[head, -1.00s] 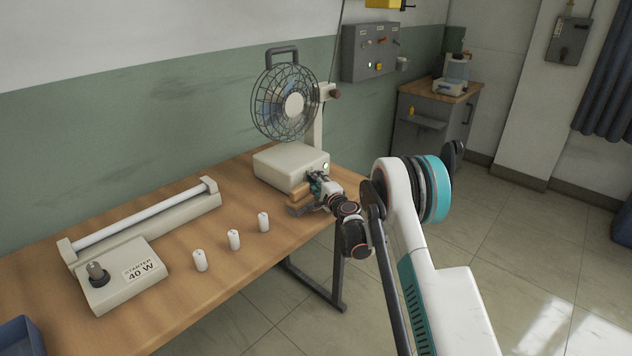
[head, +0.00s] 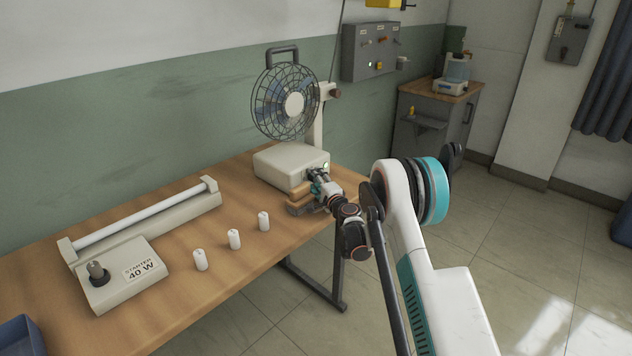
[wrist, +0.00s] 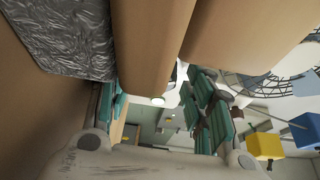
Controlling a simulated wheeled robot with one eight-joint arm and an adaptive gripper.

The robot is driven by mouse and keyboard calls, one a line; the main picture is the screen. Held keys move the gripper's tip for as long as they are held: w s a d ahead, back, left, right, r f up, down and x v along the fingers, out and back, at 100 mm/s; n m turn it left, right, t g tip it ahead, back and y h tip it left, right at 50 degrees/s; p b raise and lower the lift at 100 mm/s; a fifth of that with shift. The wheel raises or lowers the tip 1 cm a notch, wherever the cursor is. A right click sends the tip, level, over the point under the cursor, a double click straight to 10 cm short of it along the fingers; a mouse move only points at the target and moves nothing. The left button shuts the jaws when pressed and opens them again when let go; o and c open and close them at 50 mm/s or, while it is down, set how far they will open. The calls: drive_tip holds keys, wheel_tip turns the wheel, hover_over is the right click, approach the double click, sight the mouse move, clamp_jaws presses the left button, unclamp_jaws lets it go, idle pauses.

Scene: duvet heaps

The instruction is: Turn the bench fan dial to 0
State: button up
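The bench fan (head: 287,104) has a round wire cage, a pale hub and a cream box base (head: 287,163) at the back edge of the workbench. The dial cannot be made out; the front face is partly hidden by my gripper. My gripper (head: 314,182) is at the lower part of that face, pointing towards it. The fan cage also shows in the wrist view (wrist: 258,84). Teal finger parts show there at both sides, but the fingertips and anything between them are unclear.
Several things stand left: white cylinders (head: 234,239), a tube lamp fixture (head: 145,216), a knobbed starter box (head: 122,275). A grey panel (head: 370,51) hangs behind.

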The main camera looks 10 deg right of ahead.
drive_tip(key=v, duration=1.2)
drive_tip(key=shift+r+m+p, duration=0.3)
drive_tip(key=shift+p, duration=0.15)
drive_tip(key=r+m+p, duration=0.1)
drive_tip(key=p, duration=0.1)
drive_tip(key=r+m+g+y+p, duration=0.1)
drive_tip(key=p, duration=0.1)
drive_tip(key=w+d+r+m+g+p, duration=0.1)
drive_tip(key=p, duration=0.1)
drive_tip(key=shift+r+m, duration=0.3)
drive_tip(key=shift+m, duration=0.1)
drive_tip(key=w+a+f+m+g+p, duration=0.1)
drive_tip(key=w+m, duration=0.1)
drive_tip(key=w, duration=0.1)
drive_tip(key=w+a+f+m+g, duration=0.1)
drive_tip(key=w+m, duration=0.1)
drive_tip(key=w, duration=0.2)
drive_tip(key=w+a+f+m+g+y+p, duration=0.1)
drive_tip(key=w+m, duration=0.1)
drive_tip(key=w, duration=0.1)
drive_tip(key=shift+w+a+f+p, duration=0.35)
drive_tip(key=shift+w+f, duration=0.05)
